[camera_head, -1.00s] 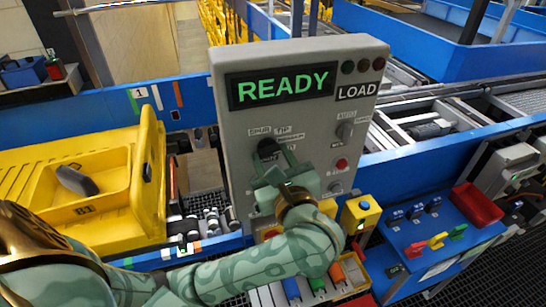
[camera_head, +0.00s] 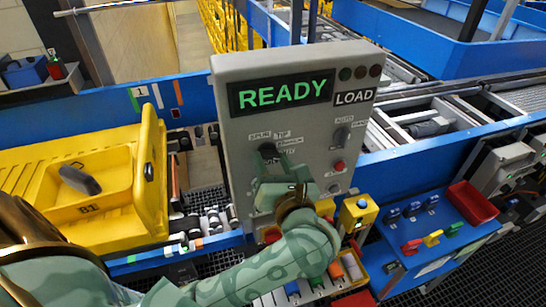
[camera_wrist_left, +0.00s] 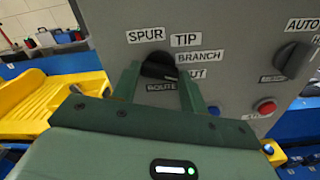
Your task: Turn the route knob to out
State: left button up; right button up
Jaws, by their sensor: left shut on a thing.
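The route knob (camera_head: 268,151) is a black knob on the grey control panel (camera_head: 240,132). In the left wrist view the knob (camera_wrist_left: 158,66) has the labels SPUR, TIP, BRANCH and OUT around its top and right, and ROUTE below. The OUT label is partly covered by a finger. My left gripper (camera_head: 279,166) is at the knob from the front; in the left wrist view its green fingers (camera_wrist_left: 158,82) stand on either side of it, shut on it. Which label the knob points at I cannot tell. My right gripper is not in view.
The panel's screen (camera_head: 280,90) reads READY, with LOAD beside it. An AUTO knob (camera_head: 342,134) and a red button (camera_head: 339,166) sit to the right. A yellow tray (camera_head: 150,190) is at the left. A yellow button box (camera_head: 358,212) and a red bin (camera_head: 474,204) are at the right.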

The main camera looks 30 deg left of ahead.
pick_arm(q)
jog(key=shift+m+p, duration=0.75)
jog(key=shift+m, duration=0.35)
jog(key=o, duration=1)
jog(key=shift+a, duration=0.1)
